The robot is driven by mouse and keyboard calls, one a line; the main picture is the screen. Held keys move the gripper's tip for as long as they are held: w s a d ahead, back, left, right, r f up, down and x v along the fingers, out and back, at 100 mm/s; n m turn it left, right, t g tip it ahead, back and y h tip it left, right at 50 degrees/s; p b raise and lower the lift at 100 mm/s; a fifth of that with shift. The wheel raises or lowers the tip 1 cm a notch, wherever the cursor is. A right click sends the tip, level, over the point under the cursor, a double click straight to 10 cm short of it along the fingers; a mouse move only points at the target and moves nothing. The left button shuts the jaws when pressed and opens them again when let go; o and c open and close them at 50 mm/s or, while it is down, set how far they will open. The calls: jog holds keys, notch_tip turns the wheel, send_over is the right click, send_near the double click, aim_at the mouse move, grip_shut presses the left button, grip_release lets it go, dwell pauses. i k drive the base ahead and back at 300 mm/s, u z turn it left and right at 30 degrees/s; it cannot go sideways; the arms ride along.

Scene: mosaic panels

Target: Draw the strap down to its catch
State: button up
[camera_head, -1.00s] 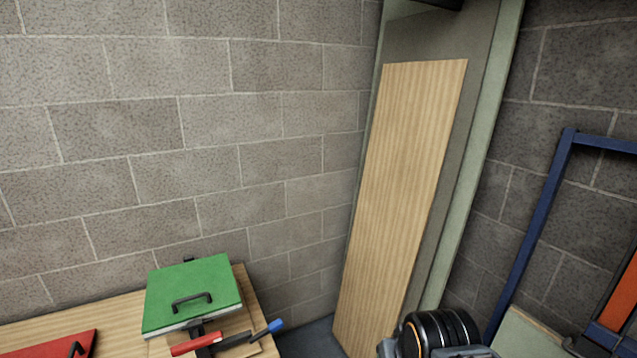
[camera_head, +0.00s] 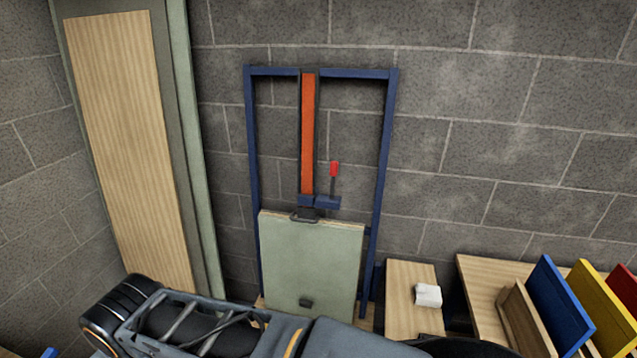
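An orange strap (camera_head: 308,135) hangs straight down from the top bar of a blue frame (camera_head: 387,140) against the block wall. At its lower end is a dark blue fitting (camera_head: 325,202) with a red-tipped lever (camera_head: 334,170) standing up. A dark handle (camera_head: 303,218) shows at the top edge of the pale green panel (camera_head: 330,255), just below the fitting. A small dark block (camera_head: 306,302), perhaps the catch, sits low on the panel's face, well apart from the strap's end. Parts of my arm cross the bottom of the view; my gripper is not in view.
A tall wooden board (camera_head: 130,140) stands in the left corner. At right are a small wooden stand (camera_head: 398,302) with a white object (camera_head: 428,295) on it, and a wooden bench (camera_head: 480,275) with upright blue (camera_head: 558,305), yellow (camera_head: 606,300) and red panels.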

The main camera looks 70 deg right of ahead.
aim_at(305, 214)
jog(key=u, duration=0.35)
jog(key=k, duration=0.7)
jog(key=z, duration=1.25)
jog(key=k, duration=0.75)
jog(key=z, duration=1)
jog(key=k, duration=0.45)
jog(key=u, duration=1.2)
jog(key=i, duration=0.9)
jog(key=u, duration=0.4)
jog(key=i, duration=0.9)
jog(key=z, duration=0.9)
jog(key=i, duration=0.75)
jog(key=z, duration=0.7)
